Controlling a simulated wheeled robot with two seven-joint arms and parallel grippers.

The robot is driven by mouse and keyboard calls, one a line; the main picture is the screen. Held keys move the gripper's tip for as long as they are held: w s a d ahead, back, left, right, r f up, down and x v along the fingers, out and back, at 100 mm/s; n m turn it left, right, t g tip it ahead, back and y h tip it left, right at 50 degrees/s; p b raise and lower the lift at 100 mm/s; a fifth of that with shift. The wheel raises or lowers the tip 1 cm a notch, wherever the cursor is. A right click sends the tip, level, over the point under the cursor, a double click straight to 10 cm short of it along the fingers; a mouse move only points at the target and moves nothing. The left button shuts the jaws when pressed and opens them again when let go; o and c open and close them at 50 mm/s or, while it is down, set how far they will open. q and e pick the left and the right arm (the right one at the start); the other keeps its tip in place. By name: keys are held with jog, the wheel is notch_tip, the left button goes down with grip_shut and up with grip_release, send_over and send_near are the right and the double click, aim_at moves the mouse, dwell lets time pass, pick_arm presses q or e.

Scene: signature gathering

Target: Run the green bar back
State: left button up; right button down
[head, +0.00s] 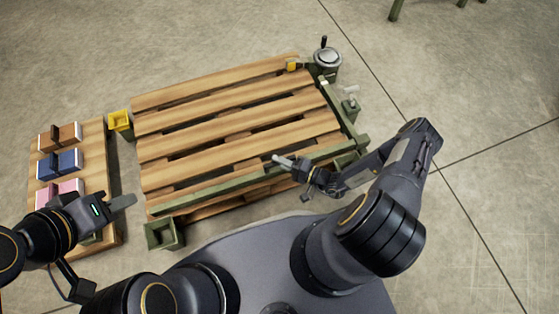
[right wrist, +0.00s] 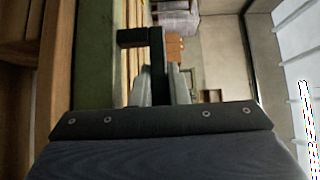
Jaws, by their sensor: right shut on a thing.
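The long green bar (head: 225,187) lies across the near side of the wooden pallet, running from the near left corner up to the right. It also shows in the right wrist view (right wrist: 93,60), left of the fingers. My right gripper (head: 280,159) is at the bar, right of its middle. In the right wrist view it (right wrist: 162,88) is shut on a dark upright handle (right wrist: 157,58) with a short arm to the left. How the handle joins the bar is hidden. My left gripper (head: 124,201) is away from the bar, near the small board; its finger gap does not show.
The slatted pallet (head: 230,118) is bare. A green side rail (head: 340,110) runs along its right edge. The small board (head: 103,145) carries several coloured blocks. A green box (head: 160,234) sits at the near left corner.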

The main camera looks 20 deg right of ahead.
jog(key=shift+s, duration=0.3)
jog(key=c, duration=1.4)
grip_release()
jog(key=shift+d, duration=0.15)
jog(key=shift+s+d, duration=0.25)
jog(key=shift+d, duration=0.05)
jog(key=p+v, duration=0.1)
jog(key=v, duration=0.6)
jog(key=shift+p, duration=0.4)
jog(key=shift+a, duration=0.1)
